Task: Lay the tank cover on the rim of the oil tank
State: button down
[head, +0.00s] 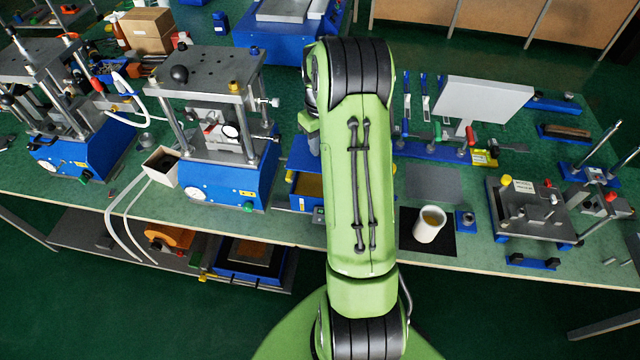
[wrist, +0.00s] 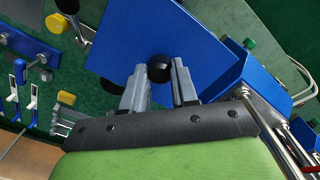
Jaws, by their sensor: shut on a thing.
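The tank cover (wrist: 140,38) is a flat blue plate with a round black knob. In the wrist view my gripper (wrist: 159,74) has one grey finger on each side of the knob and is shut on it. In the head view my arm hides the fingertips. The oil tank (head: 300,203) is a blue box on the bench, left of my arm, with brownish oil showing inside. A blue surface (head: 302,155) shows just behind and above the tank's opening and looks like part of the cover. The tank's right part is hidden by my arm.
A blue press (head: 225,180) with steel posts stands close left of the tank. Right of my arm are a white cup (head: 430,225) on a black mat, a grey plate (head: 432,183) and a fixture (head: 530,208). Blue-handled tools (head: 424,95) stand behind.

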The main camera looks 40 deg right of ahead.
notch_tip(320, 180, down, 11)
jog(key=b, duration=0.1)
jog(key=c, duration=0.9)
grip_release()
jog(key=shift+o, duration=0.2)
